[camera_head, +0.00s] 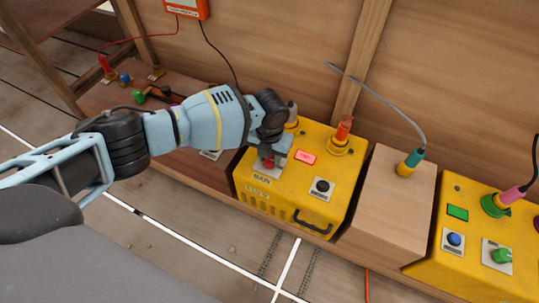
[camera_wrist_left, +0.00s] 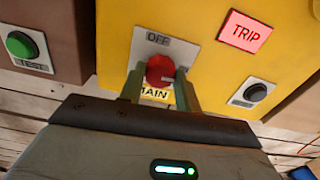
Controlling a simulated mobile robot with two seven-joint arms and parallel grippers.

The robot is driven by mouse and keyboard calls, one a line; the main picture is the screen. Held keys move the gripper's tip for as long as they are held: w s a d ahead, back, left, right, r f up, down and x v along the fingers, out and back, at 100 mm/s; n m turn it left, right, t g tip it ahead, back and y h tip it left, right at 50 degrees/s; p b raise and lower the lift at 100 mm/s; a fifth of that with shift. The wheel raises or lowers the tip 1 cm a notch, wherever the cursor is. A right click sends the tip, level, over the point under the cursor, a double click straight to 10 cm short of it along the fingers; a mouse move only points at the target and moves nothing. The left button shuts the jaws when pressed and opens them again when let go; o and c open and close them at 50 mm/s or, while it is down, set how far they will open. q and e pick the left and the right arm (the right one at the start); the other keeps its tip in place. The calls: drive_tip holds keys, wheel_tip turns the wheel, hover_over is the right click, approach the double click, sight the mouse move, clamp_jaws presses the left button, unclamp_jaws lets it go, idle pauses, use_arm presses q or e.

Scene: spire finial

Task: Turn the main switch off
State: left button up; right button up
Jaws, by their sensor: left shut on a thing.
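The main switch is a round red knob (camera_wrist_left: 160,70) on a white plate on the yellow box (camera_head: 300,180). The plate reads OFF above the knob, and a MAIN label is partly hidden below it. My left gripper (camera_wrist_left: 159,88) has one finger on each side of the knob and is shut on it. In the head view the left gripper (camera_head: 270,158) reaches down onto the box top and hides most of the knob. The switch's exact setting is hard to tell. My right gripper is not in view.
A lit TRIP lamp (camera_wrist_left: 245,31) and a black button (camera_wrist_left: 255,92) sit right of the switch. A green button (camera_wrist_left: 21,44) is at left. A plug (camera_head: 342,132) stands behind on the box. A wooden block (camera_head: 392,200) and another yellow box (camera_head: 468,225) are to the right.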

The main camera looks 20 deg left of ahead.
use_arm(q)
drive_tip(key=n+p, duration=0.1)
drive_tip(key=n, duration=0.3)
drive_tip(key=shift+r, duration=0.1)
drive_tip(key=n+p, duration=0.1)
drive_tip(key=n, duration=0.4)
drive_tip(key=shift+p, duration=0.4)
drive_tip(key=n, duration=0.3)
drive_tip(key=shift+p, duration=0.3)
drive_tip(key=n, duration=0.4)
drive_tip(key=shift+p, duration=0.4)
drive_tip(key=shift+n, duration=0.6)
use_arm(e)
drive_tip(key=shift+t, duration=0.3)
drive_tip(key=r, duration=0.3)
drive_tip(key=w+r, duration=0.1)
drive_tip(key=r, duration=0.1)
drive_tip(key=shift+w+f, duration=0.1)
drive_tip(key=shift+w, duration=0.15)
